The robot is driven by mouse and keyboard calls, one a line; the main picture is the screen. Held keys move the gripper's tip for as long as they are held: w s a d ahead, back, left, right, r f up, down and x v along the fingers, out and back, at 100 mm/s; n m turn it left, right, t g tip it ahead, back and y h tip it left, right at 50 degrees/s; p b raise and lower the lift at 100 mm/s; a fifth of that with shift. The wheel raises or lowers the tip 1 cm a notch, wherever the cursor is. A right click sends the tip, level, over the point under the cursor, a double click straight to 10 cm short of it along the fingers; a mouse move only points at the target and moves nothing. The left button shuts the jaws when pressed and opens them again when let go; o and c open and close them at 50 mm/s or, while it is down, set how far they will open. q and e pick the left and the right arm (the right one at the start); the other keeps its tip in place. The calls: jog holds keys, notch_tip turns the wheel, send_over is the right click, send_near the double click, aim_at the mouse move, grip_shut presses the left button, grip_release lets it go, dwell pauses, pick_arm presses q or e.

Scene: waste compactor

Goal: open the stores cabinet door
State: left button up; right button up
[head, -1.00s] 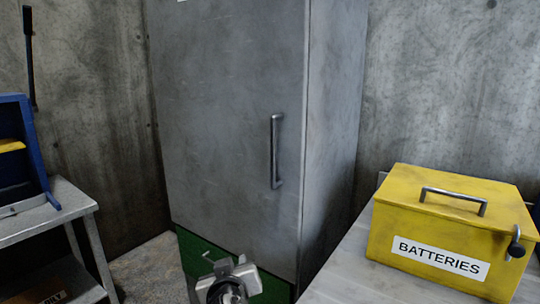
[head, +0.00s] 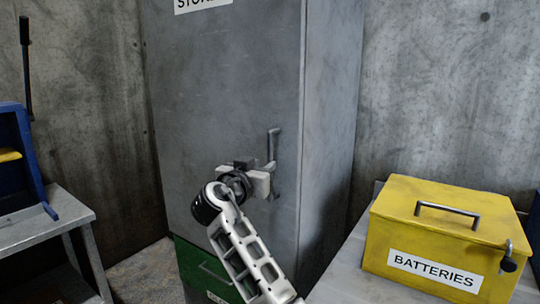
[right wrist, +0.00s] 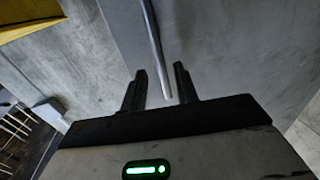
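The grey stores cabinet door (head: 220,90) is shut, with part of its label (head: 203,3) at the top of the head view. Its upright bar handle (head: 273,146) is near the door's right edge. My right gripper (head: 266,174) is in front of the handle's lower part and hides some of it. In the right wrist view the gripper (right wrist: 159,82) is open. The handle bar (right wrist: 154,50) runs down to between its two fingertips there. The fingers stand apart from the bar on both sides. My left gripper is not in view.
A yellow batteries box (head: 420,240) stands on a bench (head: 345,270) at the right. A metal table (head: 45,225) with a blue device (head: 25,160) stands at the left. A green drawer front (head: 195,262) is below the door. Concrete walls are behind.

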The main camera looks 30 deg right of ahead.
aim_at(269, 161)
jog(key=p+x, duration=0.1)
jog(key=x, duration=0.4)
jog(key=shift+w+d, duration=0.15)
jog(key=shift+d, duration=0.1)
grip_shut()
